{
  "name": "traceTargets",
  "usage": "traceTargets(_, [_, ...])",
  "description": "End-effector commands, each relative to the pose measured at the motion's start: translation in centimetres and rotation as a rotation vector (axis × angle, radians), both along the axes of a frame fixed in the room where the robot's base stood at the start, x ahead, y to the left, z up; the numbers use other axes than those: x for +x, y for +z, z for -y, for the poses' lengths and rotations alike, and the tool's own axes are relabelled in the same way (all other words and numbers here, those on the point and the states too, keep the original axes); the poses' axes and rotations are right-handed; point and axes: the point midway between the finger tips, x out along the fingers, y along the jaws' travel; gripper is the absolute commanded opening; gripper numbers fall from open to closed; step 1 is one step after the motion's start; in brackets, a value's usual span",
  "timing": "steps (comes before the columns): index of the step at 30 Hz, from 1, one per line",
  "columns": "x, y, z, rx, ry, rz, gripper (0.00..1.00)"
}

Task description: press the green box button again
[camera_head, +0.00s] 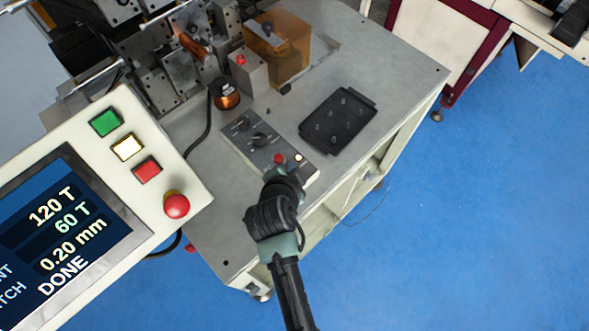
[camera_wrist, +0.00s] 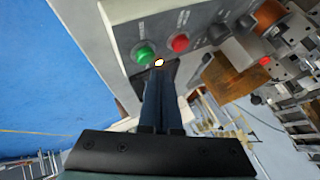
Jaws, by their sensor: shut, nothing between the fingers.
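The grey control box (camera_head: 243,131) lies on the machine table, with knobs, a red button (camera_head: 279,158) and a small lit white lamp (camera_head: 298,158) at its near end. The green box button (camera_wrist: 145,53) shows in the wrist view beside the red button. In the head view my arm hides it. My gripper (camera_wrist: 160,72) is shut and empty, its fingertips over the box's end by the white lamp, just beside the green button. I cannot tell whether they touch the box. My gripper also shows from above in the head view (camera_head: 279,174).
A separate panel at left has a green button (camera_head: 106,122), a red button (camera_head: 147,169), a red mushroom button (camera_head: 176,205) and a screen (camera_head: 62,230) reading DONE. A black tray (camera_head: 338,120) lies right of the box. The winder (camera_head: 195,45) stands behind.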

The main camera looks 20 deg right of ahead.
Motion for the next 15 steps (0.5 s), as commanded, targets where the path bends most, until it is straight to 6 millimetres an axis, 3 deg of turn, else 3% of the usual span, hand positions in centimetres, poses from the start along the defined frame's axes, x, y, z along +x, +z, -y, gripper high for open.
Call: traceTargets(15, [0.01, -0.86, 0.00, 0.000, 0.000, 0.000, 0.00])
